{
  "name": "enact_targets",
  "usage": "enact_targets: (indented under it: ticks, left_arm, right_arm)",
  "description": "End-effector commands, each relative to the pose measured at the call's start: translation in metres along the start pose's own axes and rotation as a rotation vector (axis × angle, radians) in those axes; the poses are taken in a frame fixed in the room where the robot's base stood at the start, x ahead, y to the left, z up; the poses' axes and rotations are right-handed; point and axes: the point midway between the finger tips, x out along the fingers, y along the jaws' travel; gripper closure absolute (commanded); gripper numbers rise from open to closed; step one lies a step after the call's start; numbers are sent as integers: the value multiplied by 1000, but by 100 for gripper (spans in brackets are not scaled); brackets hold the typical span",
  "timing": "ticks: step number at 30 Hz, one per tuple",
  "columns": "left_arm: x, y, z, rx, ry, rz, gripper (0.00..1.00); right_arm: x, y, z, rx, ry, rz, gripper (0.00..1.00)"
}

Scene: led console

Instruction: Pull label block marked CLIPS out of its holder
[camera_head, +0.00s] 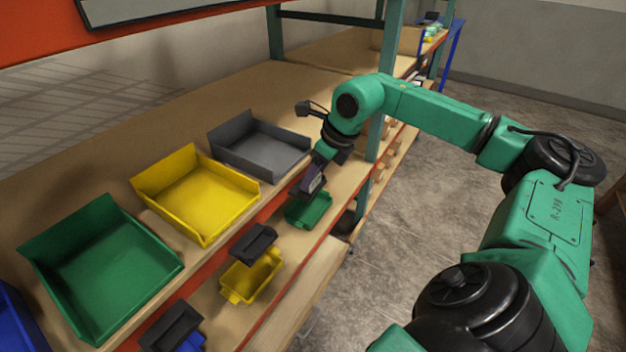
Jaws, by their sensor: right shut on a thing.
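My right gripper (311,186) reaches down from the teal arm to the front edge of the shelf, between the grey bin and the small green bin. It is shut on a dark block with a small pale face (315,184), which seems to be a label block. Its lettering is too small to read, so I cannot confirm CLIPS. The holder there is mostly hidden by the gripper, and I cannot tell whether the block is still inside it. Two similar dark blocks (253,243) and (172,327) sit along the same edge to the left. My left gripper is not in view.
Large green (105,265), yellow (196,195) and grey (260,147) open bins stand on the wooden shelf. Small yellow (251,278) and green (309,209) bins sit lower in front. A teal post (376,135) rises close to my right arm. Open floor lies at right.

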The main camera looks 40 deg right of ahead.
Motion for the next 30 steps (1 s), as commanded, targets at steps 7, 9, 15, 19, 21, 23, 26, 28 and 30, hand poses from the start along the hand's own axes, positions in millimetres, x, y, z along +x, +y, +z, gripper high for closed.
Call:
enact_targets:
  ticks: [7,9,15,19,21,23,26,28,30]
  left_arm:
    - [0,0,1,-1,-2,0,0]
    - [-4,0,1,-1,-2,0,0]
    - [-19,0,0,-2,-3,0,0]
    - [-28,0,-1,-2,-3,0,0]
    - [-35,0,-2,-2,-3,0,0]
    - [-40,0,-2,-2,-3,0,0]
    - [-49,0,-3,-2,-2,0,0]
    - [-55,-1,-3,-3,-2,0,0]
    - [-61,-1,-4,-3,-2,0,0]
  right_arm:
    - [-22,0,11,0,-7,1,94]
    - [-41,0,19,0,-9,2,94]
    - [-86,0,37,0,-6,1,94]
    - [-102,0,42,0,-1,0,94]
    - [-108,0,44,0,0,0,94]
    - [-112,0,46,1,1,0,94]
    - [-120,0,49,1,0,0,94]
    - [-125,0,52,1,0,0,94]
    - [-130,0,54,0,0,0,94]
